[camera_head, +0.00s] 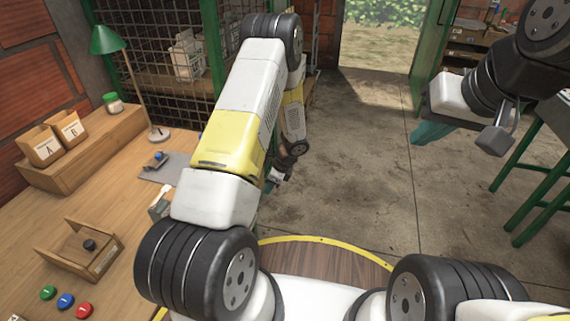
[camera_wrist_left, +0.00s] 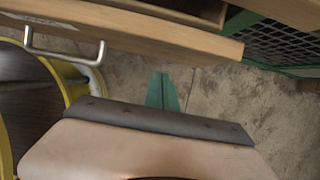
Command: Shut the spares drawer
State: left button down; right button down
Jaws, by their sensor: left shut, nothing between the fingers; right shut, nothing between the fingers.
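The spares drawer front (camera_wrist_left: 150,30) is a wooden panel with a metal bar handle (camera_wrist_left: 65,52), in the upper part of the left wrist view. A hollow shows behind the panel, so the drawer looks pulled out. My left gripper (camera_wrist_left: 163,92) has its teal fingers together and empty, apart from the panel and to the right of the handle. In the head view my left arm reaches forward past the bench and hides the drawer. My right gripper (camera_head: 430,132) is shut and empty over the floor at the right.
The wooden bench (camera_head: 115,190) at left holds a green lamp (camera_head: 107,42), two labelled bins (camera_head: 55,138), a wooden tray (camera_head: 80,250) and coloured buttons (camera_head: 65,301). A green mesh cage (camera_head: 150,45) stands behind. The concrete floor (camera_head: 345,165) is open. A green-legged table (camera_head: 520,190) stands right.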

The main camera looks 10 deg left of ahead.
pick_arm(q)
jog(key=shift+w+a, duration=0.1)
jog(key=shift+a, duration=1.15)
